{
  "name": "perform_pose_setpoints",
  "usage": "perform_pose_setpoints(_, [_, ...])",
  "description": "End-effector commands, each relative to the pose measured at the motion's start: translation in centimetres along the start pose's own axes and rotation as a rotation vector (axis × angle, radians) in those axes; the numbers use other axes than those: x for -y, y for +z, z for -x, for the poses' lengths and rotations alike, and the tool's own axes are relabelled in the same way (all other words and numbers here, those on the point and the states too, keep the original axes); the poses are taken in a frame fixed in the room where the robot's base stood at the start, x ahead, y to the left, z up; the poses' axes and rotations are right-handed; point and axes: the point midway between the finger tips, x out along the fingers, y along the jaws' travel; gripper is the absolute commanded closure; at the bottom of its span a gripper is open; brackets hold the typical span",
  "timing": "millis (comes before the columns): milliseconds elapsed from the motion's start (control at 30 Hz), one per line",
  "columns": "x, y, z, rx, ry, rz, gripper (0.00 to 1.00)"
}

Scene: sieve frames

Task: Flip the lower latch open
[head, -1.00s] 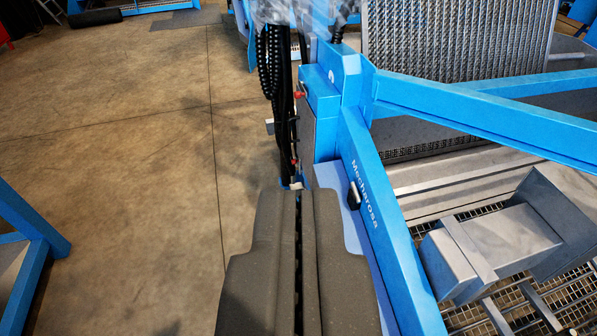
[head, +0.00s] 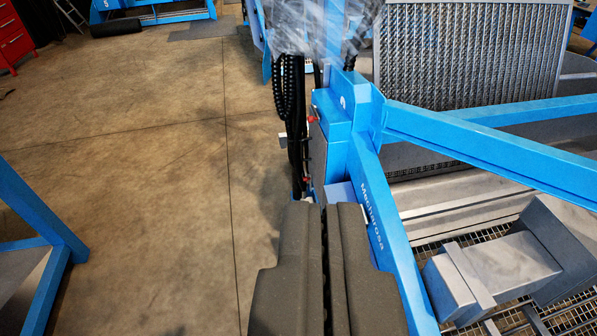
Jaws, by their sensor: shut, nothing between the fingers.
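My gripper (head: 326,208) is shut and empty, its two dark fingers pressed together and pointing away from me. Just beyond the fingertips, a grey box (head: 317,150) is fixed to the side of the blue frame (head: 365,150). A small red part (head: 313,113), perhaps the upper latch, shows near the box's top. A smaller red part (head: 307,180), perhaps the lower latch, shows low on its left edge, slightly up and left of the fingertips. Whether either is open or closed is too small to tell. I cannot tell whether the fingers touch anything.
Black cables (head: 292,125) hang left of the box. Blue beams (head: 480,145) and a grey sieve panel (head: 470,55) lie to the right. Another blue frame (head: 35,215) stands at the left, and a red cabinet (head: 12,40) far left. The concrete floor (head: 130,170) between is clear.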

Motion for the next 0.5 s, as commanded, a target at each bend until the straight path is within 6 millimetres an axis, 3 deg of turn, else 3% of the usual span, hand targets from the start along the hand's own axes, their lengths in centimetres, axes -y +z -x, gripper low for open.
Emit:
perform_pose_setpoints(33, [0.0,-2.5,0.6,0.0,0.0,0.0,1.0])
perform_pose_setpoints(200, [0.0,-6.6,1.6,0.0,0.0,0.0,1.0])
perform_pose_setpoints(333, [0.0,-8.7,2.0,0.0,0.0,0.0,1.0])
perform_pose_setpoints(500, [0.0,-9.3,2.2,0.0,0.0,0.0,1.0])
